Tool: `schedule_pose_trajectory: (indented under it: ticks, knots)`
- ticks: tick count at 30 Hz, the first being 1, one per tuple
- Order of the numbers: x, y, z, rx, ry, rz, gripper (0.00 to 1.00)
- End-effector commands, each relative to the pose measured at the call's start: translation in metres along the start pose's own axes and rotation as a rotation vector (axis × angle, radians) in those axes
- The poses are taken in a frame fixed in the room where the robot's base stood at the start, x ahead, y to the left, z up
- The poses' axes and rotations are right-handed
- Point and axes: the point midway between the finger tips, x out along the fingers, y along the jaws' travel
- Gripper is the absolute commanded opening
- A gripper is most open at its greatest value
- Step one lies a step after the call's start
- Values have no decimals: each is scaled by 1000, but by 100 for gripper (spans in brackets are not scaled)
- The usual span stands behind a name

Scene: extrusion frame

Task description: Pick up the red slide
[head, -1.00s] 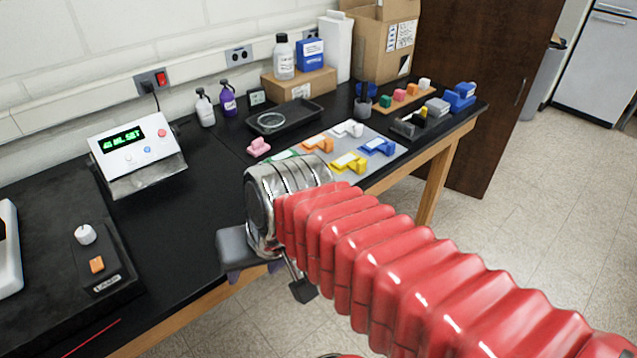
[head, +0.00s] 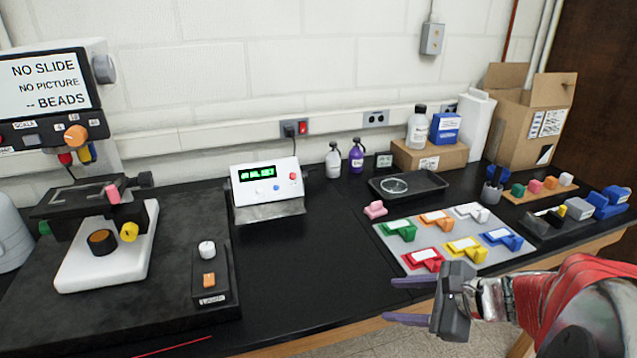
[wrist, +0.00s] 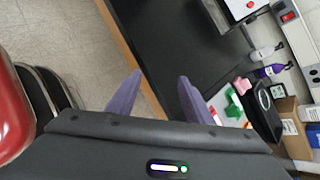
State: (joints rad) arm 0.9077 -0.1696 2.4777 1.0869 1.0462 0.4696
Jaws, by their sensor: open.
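The red slide (head: 423,259) lies at the front left of a light grey mat (head: 398,261), among slides of other colours. It has a white label and a raised red grip. My gripper (head: 388,300) is open and empty, just in front of the mat near the table's front edge, its purple fingers pointing left. In the wrist view my gripper (wrist: 157,92) shows its two fingers spread over the floor and the black bench edge.
Green (head: 398,230), orange (head: 436,219), white (head: 472,212), yellow (head: 466,248) and blue (head: 502,238) slides share the mat. A pink block (head: 375,209) and black tray (head: 408,184) stand behind. A microscope (head: 105,250) stands at left. The bench middle is clear.

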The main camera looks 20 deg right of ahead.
Motion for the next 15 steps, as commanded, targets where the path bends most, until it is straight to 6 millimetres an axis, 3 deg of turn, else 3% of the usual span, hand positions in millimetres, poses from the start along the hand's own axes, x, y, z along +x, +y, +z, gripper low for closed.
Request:
schedule_pose_trajectory:
  ticks: [9,15]
  knots:
    - [-43,-54,-84,526,-95,-312,47]
    - [-73,-71,-129,742,-151,-469,47]
